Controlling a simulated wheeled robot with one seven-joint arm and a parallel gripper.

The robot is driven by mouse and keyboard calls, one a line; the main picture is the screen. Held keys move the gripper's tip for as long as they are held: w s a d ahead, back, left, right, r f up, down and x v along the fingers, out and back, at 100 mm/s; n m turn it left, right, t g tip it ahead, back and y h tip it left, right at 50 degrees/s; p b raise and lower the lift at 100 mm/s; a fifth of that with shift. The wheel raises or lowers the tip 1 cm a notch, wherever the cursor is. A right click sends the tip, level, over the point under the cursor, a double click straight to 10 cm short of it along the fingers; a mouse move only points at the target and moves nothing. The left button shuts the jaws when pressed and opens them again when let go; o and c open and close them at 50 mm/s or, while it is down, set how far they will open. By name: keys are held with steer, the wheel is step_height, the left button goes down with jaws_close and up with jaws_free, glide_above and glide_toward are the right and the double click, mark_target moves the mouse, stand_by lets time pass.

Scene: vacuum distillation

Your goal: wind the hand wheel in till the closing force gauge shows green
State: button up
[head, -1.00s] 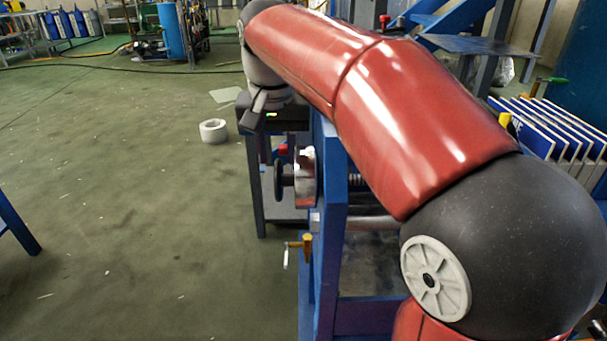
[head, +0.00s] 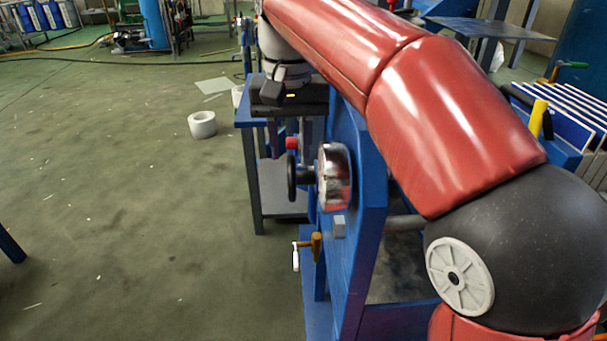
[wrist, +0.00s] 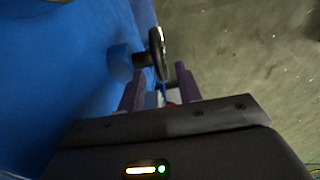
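The black hand wheel (head: 292,178) sits nearly edge-on on a short shaft at the left face of the blue frame. A red piece (head: 292,143) shows just above it. Beside the wheel is a round chrome-rimmed gauge (head: 335,177); its face is turned away and its reading cannot be made out. My gripper (wrist: 160,78) is open and empty, with its dark fingers pointing at the wheel. In the wrist view the wheel (wrist: 157,52) stands just beyond and between the fingertips, apparently not touched.
The blue frame (head: 352,240) is close beside my gripper. An orange and white crank handle (head: 306,250) juts out lower down. A blue table (head: 250,118) stands behind. A white roll (head: 202,125) lies on the floor. The floor to the left is largely clear.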

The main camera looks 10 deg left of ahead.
mark_target(292, 176)
step_height(292, 176, down, 7)
steer(key=shift+r+b, duration=0.2)
steer(key=shift+b, duration=0.65)
jaws_close()
